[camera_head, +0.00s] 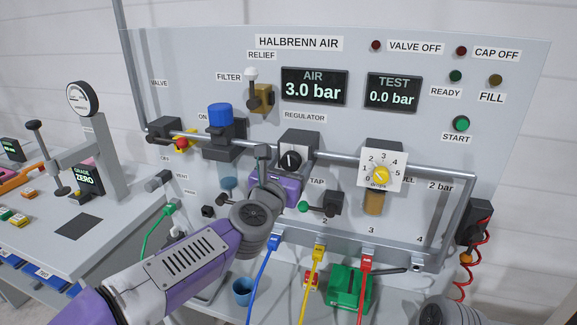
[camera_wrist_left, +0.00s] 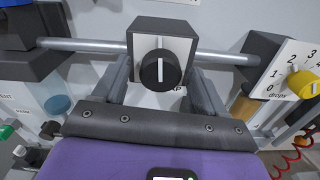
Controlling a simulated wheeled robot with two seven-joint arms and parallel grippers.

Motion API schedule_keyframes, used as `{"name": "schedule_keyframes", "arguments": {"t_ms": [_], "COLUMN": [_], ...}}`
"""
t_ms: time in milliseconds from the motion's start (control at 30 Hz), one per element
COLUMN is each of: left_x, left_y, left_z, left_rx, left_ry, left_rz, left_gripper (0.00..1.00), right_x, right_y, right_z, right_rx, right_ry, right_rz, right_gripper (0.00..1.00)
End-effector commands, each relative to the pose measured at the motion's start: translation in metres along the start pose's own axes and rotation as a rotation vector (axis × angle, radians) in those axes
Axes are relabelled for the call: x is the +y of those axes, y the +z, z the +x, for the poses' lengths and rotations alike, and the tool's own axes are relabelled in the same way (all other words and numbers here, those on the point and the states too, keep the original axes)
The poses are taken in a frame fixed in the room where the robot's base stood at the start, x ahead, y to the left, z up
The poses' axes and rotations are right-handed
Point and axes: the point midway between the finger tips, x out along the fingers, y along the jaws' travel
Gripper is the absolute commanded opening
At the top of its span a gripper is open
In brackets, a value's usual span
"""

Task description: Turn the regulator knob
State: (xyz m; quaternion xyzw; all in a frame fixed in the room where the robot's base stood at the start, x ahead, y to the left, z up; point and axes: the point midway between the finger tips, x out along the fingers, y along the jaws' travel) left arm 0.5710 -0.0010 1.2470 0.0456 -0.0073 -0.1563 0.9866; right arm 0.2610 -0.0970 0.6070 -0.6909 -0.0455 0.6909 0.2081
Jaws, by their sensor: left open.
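The regulator knob (camera_head: 291,160) is a round black dial with a white pointer line on a dark grey block, below the REGULATOR label. In the left wrist view the knob (camera_wrist_left: 158,70) faces me with its line close to upright. My left gripper (camera_head: 278,168) is in front of the panel at the knob. In the left wrist view its two grey fingers (camera_wrist_left: 160,82) stand apart, one on each side of the knob, with gaps visible. I cannot tell how deep they reach. The AIR display (camera_head: 314,88) reads 3.0 bar. My right gripper is not seen.
A horizontal rail (camera_head: 340,165) runs across the panel front, close to my fingers. A blue-capped filter (camera_head: 220,117) stands left of the knob, and a white drops dial (camera_head: 381,172) with a yellow knob right. Blue, yellow and red hoses (camera_head: 365,290) hang below.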

Motion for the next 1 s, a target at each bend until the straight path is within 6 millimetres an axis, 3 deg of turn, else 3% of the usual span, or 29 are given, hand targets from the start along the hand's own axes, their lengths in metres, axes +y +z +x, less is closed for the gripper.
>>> {"name": "schedule_keyframes", "arguments": {"t_ms": [200,567,1000], "left_x": [0.0001,0.0001,0.0007], "left_y": [-0.0002,-0.0003,0.0001], "left_z": [0.0001,-0.0001,0.0000], "left_rx": [0.000,0.000,0.001], "left_ry": [0.000,0.000,0.000], "left_rz": [0.001,0.001,0.115], "left_gripper": [0.68,0.15,0.15], "right_x": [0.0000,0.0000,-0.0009], "right_y": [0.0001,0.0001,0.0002], "right_z": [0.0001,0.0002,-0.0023], "right_rx": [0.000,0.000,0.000], "right_ry": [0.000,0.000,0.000], "right_rz": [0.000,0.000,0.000], "right_gripper": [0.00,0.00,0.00]}}
